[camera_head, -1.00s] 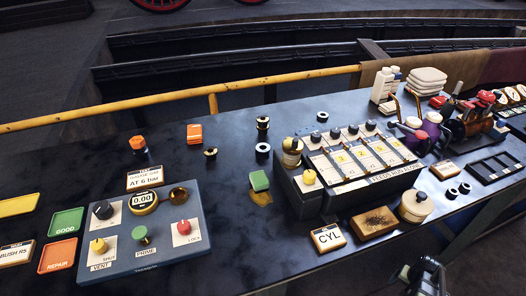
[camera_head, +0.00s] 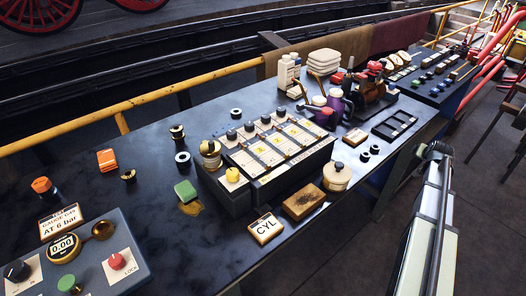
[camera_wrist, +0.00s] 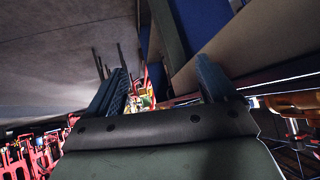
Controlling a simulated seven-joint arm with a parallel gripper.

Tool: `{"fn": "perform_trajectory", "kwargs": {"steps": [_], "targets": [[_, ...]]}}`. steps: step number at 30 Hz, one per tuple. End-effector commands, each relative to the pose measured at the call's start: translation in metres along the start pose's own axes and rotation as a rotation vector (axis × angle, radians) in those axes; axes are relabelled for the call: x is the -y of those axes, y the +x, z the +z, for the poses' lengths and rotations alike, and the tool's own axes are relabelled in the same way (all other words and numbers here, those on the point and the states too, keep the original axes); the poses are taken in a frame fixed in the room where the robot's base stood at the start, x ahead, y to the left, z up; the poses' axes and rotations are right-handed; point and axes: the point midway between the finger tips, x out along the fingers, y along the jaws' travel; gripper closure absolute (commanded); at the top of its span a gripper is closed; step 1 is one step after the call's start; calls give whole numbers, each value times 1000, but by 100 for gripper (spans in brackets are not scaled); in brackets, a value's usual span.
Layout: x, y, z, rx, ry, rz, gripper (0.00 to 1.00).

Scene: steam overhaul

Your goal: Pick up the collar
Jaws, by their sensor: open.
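I cannot tell for sure which piece is the collar. Ring-shaped pieces lie on the dark bench in the head view: a black ring with a pale centre (camera_head: 183,160), a dark ring (camera_head: 236,113) farther back, and two small black rings (camera_head: 364,157) (camera_head: 374,149) right of the key box. A brass flanged piece (camera_head: 129,175) and a dark stacked piece (camera_head: 177,133) stand to the left. My gripper (camera_wrist: 160,85) is open and empty in the wrist view, away from these pieces. In the head view only my arm shows clearly, at the right beyond the bench's front edge.
A key box (camera_head: 268,157) stands mid-bench, with a wooden block (camera_head: 304,202), a CYL sign (camera_head: 265,229) and a lidded pot (camera_head: 337,175) before it. A blue gauge panel (camera_head: 75,260) is front left. A yellow rail (camera_head: 185,90) runs behind. Dark bench between pieces is clear.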

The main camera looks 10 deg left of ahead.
Motion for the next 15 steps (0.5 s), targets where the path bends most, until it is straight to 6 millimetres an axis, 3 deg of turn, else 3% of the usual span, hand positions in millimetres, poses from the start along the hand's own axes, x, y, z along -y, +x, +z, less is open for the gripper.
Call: {"fn": "perform_trajectory", "kwargs": {"steps": [3, 8, 11, 15], "targets": [[-3, -10, -33, -46, 7, -6, 15], [6, -22, -64, -84, 5, -35, 15], [29, -30, -80, -91, -11, -80, 15], [83, -40, -87, -71, -56, -185, 15]]}}
